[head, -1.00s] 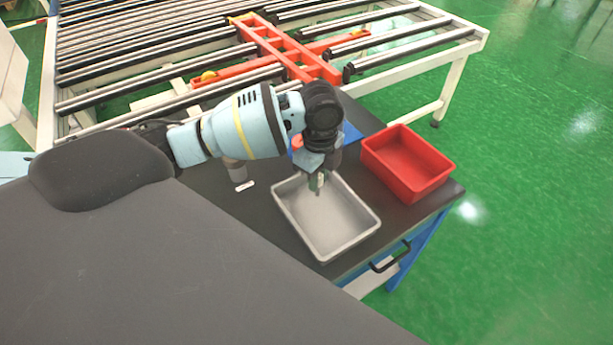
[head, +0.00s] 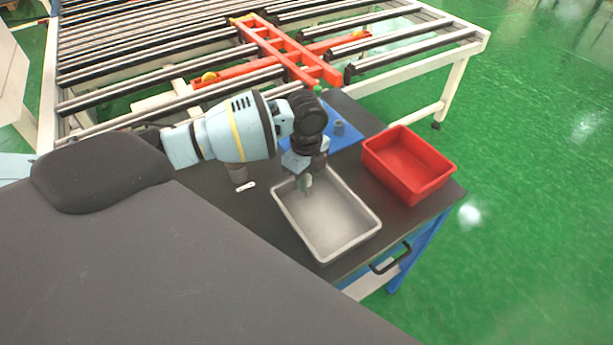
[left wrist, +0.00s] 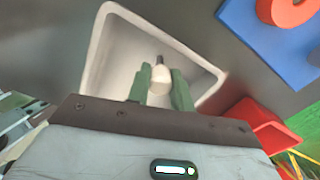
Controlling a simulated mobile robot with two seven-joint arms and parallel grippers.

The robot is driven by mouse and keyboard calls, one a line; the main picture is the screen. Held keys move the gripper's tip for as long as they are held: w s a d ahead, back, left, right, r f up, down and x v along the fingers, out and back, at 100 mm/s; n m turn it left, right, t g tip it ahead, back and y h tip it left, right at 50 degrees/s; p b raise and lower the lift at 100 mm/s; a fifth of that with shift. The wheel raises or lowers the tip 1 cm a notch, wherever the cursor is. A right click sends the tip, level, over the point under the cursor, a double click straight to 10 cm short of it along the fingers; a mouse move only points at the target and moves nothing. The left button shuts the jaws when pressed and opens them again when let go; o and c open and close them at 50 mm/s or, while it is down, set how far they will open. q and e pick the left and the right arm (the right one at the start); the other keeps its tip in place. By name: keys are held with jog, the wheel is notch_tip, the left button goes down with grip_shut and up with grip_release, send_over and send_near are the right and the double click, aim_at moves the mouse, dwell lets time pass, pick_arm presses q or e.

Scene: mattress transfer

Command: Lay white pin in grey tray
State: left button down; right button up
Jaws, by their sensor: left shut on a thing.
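The grey tray (head: 335,222) stands on the dark table top in the head view; its inside looks empty apart from what my gripper holds. My left gripper (head: 306,187) points down over the tray's far left part. In the left wrist view, its green fingers (left wrist: 158,92) are shut on a white pin (left wrist: 160,77), which has a rounded pale body and a grey tip. The grey tray (left wrist: 112,62) lies behind the pin there. I cannot tell whether the pin touches the tray floor. My right gripper is not in view.
A red bin (head: 408,165) stands right of the tray. A blue board (head: 345,138) with a grey peg is behind my arm; the left wrist view shows a red ring (left wrist: 285,10) on it. A small white piece (head: 246,187) and a grey cup (head: 236,173) are left of the tray.

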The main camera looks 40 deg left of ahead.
pick_arm(q)
jog(key=shift+f, duration=0.15)
jog(key=c, duration=1.2)
grip_release()
jog(key=shift+c, duration=0.2)
notch_tip(320, 180, up, 12)
jog(key=p, duration=0.1)
jog(key=shift+r, duration=0.2)
